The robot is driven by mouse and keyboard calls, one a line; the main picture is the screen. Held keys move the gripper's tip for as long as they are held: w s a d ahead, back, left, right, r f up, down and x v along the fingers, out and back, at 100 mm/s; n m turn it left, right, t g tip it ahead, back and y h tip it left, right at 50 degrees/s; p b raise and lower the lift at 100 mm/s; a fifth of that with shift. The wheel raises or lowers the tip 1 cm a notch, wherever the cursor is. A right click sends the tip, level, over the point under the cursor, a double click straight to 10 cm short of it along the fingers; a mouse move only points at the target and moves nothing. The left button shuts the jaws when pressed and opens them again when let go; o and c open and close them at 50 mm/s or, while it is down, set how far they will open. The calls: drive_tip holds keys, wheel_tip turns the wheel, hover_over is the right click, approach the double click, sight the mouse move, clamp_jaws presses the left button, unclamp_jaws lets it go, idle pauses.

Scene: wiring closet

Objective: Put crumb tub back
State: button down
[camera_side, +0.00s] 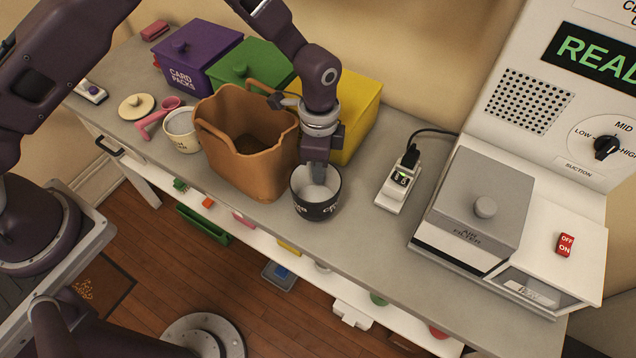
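A black round tub (316,207) with a pale inside stands on the grey counter, near its front edge. White lettering on its front is only partly readable and seems to start with "CR". My gripper (318,178) points down at this tub, with its fingers at the far side of the opening. The fingers overlap each other from this side, so I cannot tell whether they are open or closed on the rim. A white machine (535,262) at the right has a grey lidded box (480,195) and a lit "READ…" display.
A brown bin (245,150) stands close left of the tub. Purple (197,55), green (252,68) and yellow (357,105) boxes line the wall. A white power strip (397,185) lies to the right. A white cup (182,130) and pink scoop (155,122) are further left.

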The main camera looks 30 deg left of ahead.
sight(318, 185)
drive_tip(key=shift+f, duration=1.75)
drive_tip(key=shift+f, duration=0.1)
drive_tip(key=c, duration=1.7)
unclamp_jaws()
